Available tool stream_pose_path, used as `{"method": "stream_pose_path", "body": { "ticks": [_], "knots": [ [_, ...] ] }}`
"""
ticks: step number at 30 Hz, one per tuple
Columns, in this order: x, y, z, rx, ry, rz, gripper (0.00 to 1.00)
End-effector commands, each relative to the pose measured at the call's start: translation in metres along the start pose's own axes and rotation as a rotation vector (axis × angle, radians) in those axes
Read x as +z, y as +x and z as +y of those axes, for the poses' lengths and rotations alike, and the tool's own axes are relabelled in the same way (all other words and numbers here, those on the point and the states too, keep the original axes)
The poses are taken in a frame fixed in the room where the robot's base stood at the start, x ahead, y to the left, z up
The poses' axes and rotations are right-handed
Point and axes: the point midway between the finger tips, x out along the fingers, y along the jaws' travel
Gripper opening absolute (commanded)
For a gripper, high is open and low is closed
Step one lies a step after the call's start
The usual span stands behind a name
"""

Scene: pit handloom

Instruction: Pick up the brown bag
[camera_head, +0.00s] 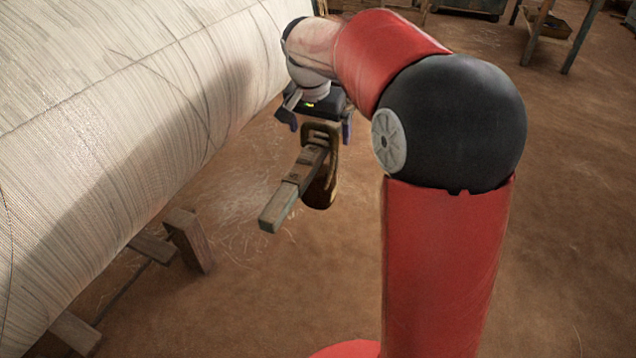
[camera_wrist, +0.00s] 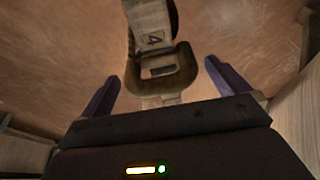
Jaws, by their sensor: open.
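My gripper (camera_head: 316,127) is open, pointing down beside the large white roll. A brown rounded thing with a loop at its top (camera_head: 324,187), possibly the brown bag, is just below it in the head view. In the wrist view the brown loop (camera_wrist: 183,68) stands between my two spread dark fingers (camera_wrist: 161,70), with no clear grip on it. A pale strip marked 4 (camera_wrist: 150,28) runs through or behind the loop. A long grey-brown bar (camera_head: 283,203) lies across the brown thing in the head view. The rest of its shape is partly hidden.
The big roll of white thread or cloth (camera_head: 120,110) fills the left side, close to my gripper. A wooden post (camera_head: 190,240) and beams stand below it. Wooden furniture legs (camera_head: 580,38) are at the far right. Brown floor (camera_head: 575,220) is open on the right.

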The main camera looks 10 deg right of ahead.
Motion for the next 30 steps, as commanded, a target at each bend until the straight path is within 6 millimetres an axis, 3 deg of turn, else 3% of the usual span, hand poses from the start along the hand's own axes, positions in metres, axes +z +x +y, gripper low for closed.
{"method": "stream_pose_path", "body": {
  "ticks": [3, 6, 15, 30],
  "knots": [
    [0.001, 0.023, 0.000, 0.002, -0.001, -0.003, 1.00],
    [0.001, 0.033, 0.000, 0.001, -0.001, -0.001, 1.00],
    [0.001, 0.037, 0.000, 0.000, -0.001, 0.001, 1.00],
    [0.001, 0.037, 0.000, -0.001, -0.001, 0.000, 0.35]
  ]
}}
